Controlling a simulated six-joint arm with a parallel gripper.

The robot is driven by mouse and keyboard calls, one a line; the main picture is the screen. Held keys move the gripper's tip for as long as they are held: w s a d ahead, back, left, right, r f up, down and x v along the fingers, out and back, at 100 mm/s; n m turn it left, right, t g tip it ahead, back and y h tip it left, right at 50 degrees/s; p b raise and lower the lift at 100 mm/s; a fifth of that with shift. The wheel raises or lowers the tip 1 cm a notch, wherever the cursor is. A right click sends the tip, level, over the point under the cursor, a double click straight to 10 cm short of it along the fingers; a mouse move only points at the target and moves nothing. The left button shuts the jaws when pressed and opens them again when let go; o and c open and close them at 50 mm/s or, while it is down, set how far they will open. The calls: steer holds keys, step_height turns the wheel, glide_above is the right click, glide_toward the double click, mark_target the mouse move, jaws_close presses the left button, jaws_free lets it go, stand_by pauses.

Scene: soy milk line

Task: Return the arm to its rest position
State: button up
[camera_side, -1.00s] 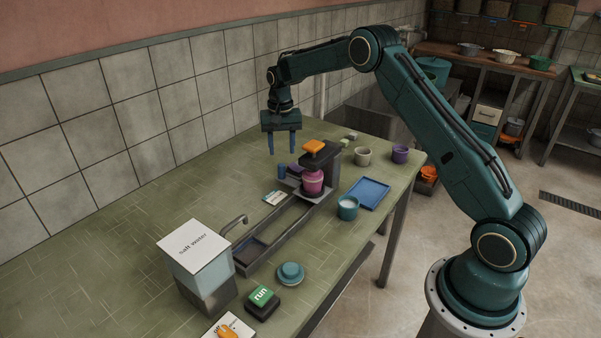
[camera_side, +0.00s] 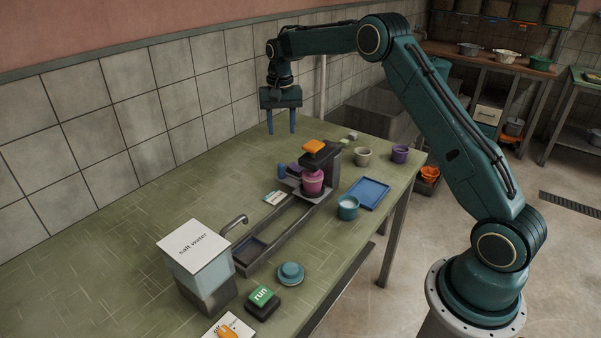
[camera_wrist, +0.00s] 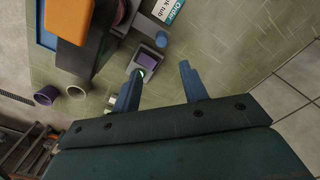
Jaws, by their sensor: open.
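My gripper (camera_side: 281,131) is open and empty. It hangs in the air above the far part of the green table (camera_side: 130,255), pointing down, close to the tiled wall. In the wrist view its two blue fingers (camera_wrist: 158,80) stand apart with nothing between them. A dark machine with an orange block (camera_side: 313,146) on top stands to the right of and below my gripper in the side view. A pink-purple jar (camera_side: 313,183) sits under the machine's head.
A salt water tank (camera_side: 205,263) and a green run button (camera_side: 262,296) are at the near end. A blue tray (camera_side: 368,193), a teal cup (camera_side: 348,207), a beige cup (camera_side: 363,156) and a purple cup (camera_side: 400,153) stand at the right. The space around my gripper is clear.

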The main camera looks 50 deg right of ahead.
steer(key=s+a+r+n+t, duration=0.1)
steer(key=s+a+r+n, duration=0.1)
steer(key=s+a+r, duration=0.45)
steer(key=s+a+r+n+t, duration=0.2)
steer(key=s+a+r, duration=0.2)
steer(key=s+r, duration=0.6)
steer(key=s+a+f+n+t, duration=0.1)
steer(key=s+a+n, duration=0.1)
steer(key=s, duration=0.9)
steer(key=s+a+f+n+t, duration=0.1)
steer(key=s+a+f+n, duration=0.1)
steer(key=s, duration=0.9)
steer(key=shift+s+a+f+n+t, duration=0.3)
steer(key=shift+s+a+n, duration=0.15)
steer(key=shift+a, duration=0.35)
